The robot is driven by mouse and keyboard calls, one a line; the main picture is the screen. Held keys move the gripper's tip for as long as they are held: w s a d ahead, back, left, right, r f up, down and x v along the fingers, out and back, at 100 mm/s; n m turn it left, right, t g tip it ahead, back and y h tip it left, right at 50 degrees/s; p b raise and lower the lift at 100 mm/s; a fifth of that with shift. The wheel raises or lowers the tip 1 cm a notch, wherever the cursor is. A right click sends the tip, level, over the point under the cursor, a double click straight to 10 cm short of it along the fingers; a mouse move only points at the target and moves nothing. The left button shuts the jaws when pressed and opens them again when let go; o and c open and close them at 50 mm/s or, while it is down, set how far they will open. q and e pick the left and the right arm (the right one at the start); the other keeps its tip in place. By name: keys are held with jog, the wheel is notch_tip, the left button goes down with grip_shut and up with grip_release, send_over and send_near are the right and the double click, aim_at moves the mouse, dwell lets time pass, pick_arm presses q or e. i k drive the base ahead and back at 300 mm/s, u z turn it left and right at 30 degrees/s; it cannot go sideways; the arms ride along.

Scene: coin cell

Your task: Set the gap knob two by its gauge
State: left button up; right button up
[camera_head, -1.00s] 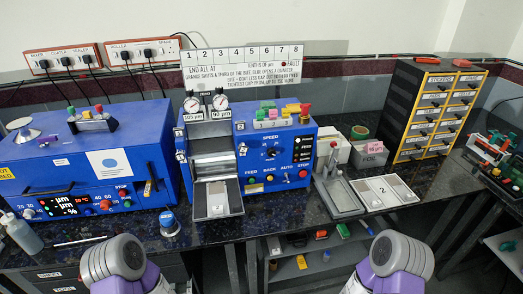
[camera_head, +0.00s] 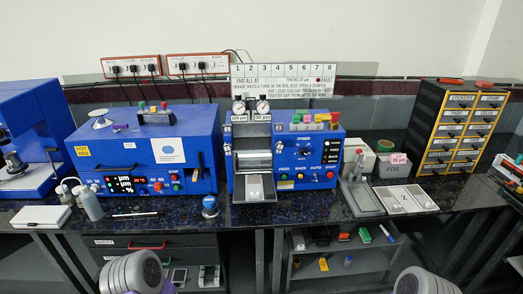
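The blue roller machine (camera_head: 286,183) stands at the middle of the bench. Two round dial gauges, the left gauge (camera_head: 239,106) and the right gauge (camera_head: 262,106), sit on top of it, each above a small white readout (camera_head: 261,118) too small to read surely now. Small numbered tags flank the roller opening (camera_head: 253,160); I cannot make out knob two clearly. A tray (camera_head: 255,188) with small pale pieces slopes out in front. Rounded parts of my two arms show at the bottom edge, well short of the machine; neither gripper is in view.
White bottles (camera_head: 92,203) are further left. At right are a foil box (camera_head: 397,165), a numbered tray (camera_head: 425,199) and a drawer cabinet (camera_head: 455,130). A sign board (camera_head: 284,84) stands behind.

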aim_at(279, 145)
jog(key=u, duration=0.7)
jog(key=i, duration=0.4)
jog(key=u, duration=0.05)
